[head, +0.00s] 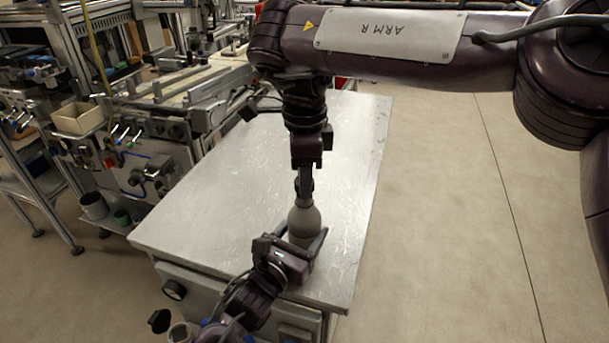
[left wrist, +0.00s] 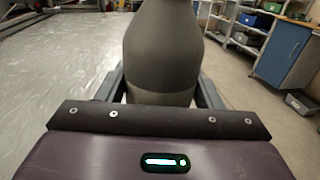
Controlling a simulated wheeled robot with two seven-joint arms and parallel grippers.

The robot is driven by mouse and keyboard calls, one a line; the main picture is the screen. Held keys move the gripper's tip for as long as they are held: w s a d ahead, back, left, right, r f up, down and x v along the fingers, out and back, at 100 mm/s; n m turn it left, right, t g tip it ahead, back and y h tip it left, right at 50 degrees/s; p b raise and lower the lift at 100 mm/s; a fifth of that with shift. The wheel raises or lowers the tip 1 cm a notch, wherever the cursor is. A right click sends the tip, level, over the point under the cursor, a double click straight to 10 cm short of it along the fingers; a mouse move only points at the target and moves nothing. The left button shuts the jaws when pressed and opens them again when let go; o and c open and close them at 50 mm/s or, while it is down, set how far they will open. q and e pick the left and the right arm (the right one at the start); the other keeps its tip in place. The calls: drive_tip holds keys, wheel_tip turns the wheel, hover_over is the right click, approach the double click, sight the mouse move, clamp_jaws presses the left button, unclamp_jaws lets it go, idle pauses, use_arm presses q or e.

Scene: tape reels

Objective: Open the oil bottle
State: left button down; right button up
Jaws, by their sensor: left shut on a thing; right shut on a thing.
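The oil bottle (head: 304,220) is grey with a rounded shoulder and a narrow neck. It stands upright near the front end of the metal table. My left gripper (head: 305,250) is shut around the bottle's lower body from the front. In the left wrist view the bottle (left wrist: 162,50) fills the middle, between the two fingers of my left gripper (left wrist: 160,92); its top is cut off by the frame. My right gripper (head: 304,185) points straight down from above and is shut on the top of the bottle. The cap is hidden between its fingers.
The metal table (head: 215,200) is bare to the left of the bottle. A machine bench (head: 140,150) with knobs and a beige bin (head: 77,118) stands at the left. Open floor (head: 450,220) lies to the right. Shelves and a blue cabinet (left wrist: 283,52) stand in the left wrist view's background.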

drive_tip(key=shift+r, duration=1.9)
use_arm(q)
drive_tip(key=shift+c, duration=1.5)
unclamp_jaws()
